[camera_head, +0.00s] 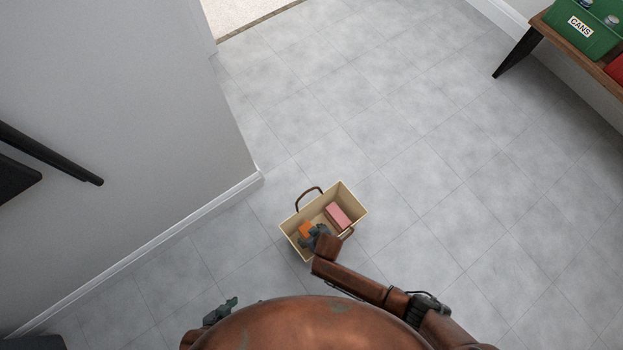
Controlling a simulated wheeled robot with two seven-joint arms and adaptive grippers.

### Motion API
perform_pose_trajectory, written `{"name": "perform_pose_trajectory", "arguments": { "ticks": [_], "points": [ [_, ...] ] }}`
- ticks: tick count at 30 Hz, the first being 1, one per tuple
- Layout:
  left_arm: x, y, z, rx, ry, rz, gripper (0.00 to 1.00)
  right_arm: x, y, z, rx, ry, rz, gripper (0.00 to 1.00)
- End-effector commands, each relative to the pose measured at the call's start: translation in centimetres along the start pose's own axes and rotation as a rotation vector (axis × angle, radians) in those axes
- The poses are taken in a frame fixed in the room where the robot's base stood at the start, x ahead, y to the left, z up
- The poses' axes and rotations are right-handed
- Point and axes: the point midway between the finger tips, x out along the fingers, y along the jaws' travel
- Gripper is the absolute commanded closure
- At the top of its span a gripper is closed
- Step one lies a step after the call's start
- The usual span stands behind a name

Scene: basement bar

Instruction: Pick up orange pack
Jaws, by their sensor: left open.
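The orange pack (305,228) lies inside a cream basket (352,193) on the floor, in its left part. My right arm reaches over the basket's near right side, and its dark gripper (316,238) is down inside, just right of the orange pack. It overlaps the pack's near edge in the view; I cannot tell whether they touch. Its fingers are too small and too hidden by the wrist to show whether they are open. My left gripper (220,311) is open and empty at the lower left, beside my body and away from the basket.
A pink pack (338,216) lies in the basket's right part. The basket's brown handle (308,194) stands up at the far side. A wall corner (258,176) is close to the left. A wooden bench with a green cans crate (584,30) is far right. Tiled floor is clear between.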

Motion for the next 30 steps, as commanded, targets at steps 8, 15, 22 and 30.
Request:
{"name": "perform_pose_trajectory", "arguments": {
  "ticks": [8,15,22,30],
  "points": [
    [0.03,0.01,0.02,0.000,-0.001,0.000,0.44,0.32,-0.03,0.14,0.000,0.000,-0.001,0.40],
    [0.03,0.01,0.02,0.000,-0.001,0.000,0.44,0.33,-0.01,0.16,0.000,0.000,0.000,0.41],
    [0.03,0.00,0.02,0.000,-0.001,0.000,0.44,0.33,-0.01,0.16,0.000,0.000,0.000,0.56],
    [0.02,-0.01,0.01,0.000,-0.001,0.000,0.44,0.33,0.00,0.17,0.000,0.000,0.000,0.75]
  ]
}}
